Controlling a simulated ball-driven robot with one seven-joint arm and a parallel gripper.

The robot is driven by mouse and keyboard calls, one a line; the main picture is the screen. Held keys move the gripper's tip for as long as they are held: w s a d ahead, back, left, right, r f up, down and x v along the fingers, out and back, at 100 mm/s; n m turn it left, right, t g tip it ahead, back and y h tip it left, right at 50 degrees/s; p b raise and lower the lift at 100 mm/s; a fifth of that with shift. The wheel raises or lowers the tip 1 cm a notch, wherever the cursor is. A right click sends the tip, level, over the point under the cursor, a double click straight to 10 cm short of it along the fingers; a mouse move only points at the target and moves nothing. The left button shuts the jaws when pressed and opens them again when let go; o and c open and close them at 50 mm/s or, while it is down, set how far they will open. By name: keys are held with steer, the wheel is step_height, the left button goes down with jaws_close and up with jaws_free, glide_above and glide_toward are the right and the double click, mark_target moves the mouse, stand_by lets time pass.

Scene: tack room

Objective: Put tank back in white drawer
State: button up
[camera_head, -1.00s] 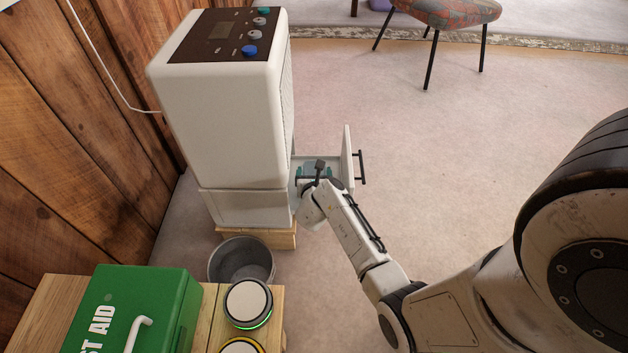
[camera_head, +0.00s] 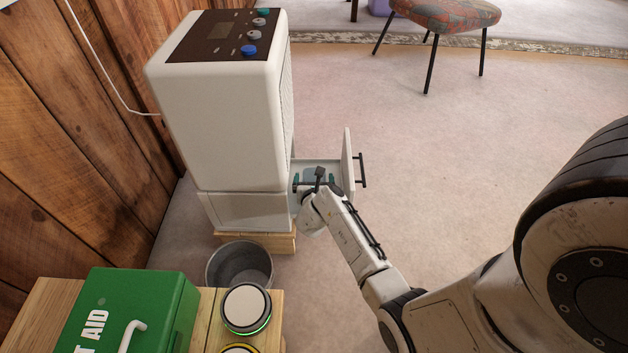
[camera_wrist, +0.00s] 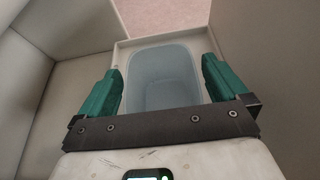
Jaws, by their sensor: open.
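The tank (camera_wrist: 162,80) is a pale blue, translucent, open-topped bin. In the wrist view it sits inside the open white drawer (camera_wrist: 122,44), whose rim shows around it. My gripper (camera_wrist: 162,82) is open, with its green fingers on either side of the tank and gaps showing between them and its walls. In the head view the drawer (camera_head: 347,160) is pulled out to the right from the base of the white appliance (camera_head: 225,110). My gripper (camera_head: 313,181) is over the drawer there, and my arm hides part of the drawer and tank.
A grey bucket (camera_head: 240,265) stands in front of the appliance's wooden base (camera_head: 262,242). A green first aid box (camera_head: 130,312) and round buttons (camera_head: 246,308) are on a wooden surface at lower left. A chair (camera_head: 445,14) stands at the back. The floor to the right is clear.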

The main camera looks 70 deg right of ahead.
steer(key=p+v, duration=0.4)
steer(key=v, duration=0.8)
steer(key=shift+p, duration=0.3)
steer(key=shift+s+a, duration=0.1)
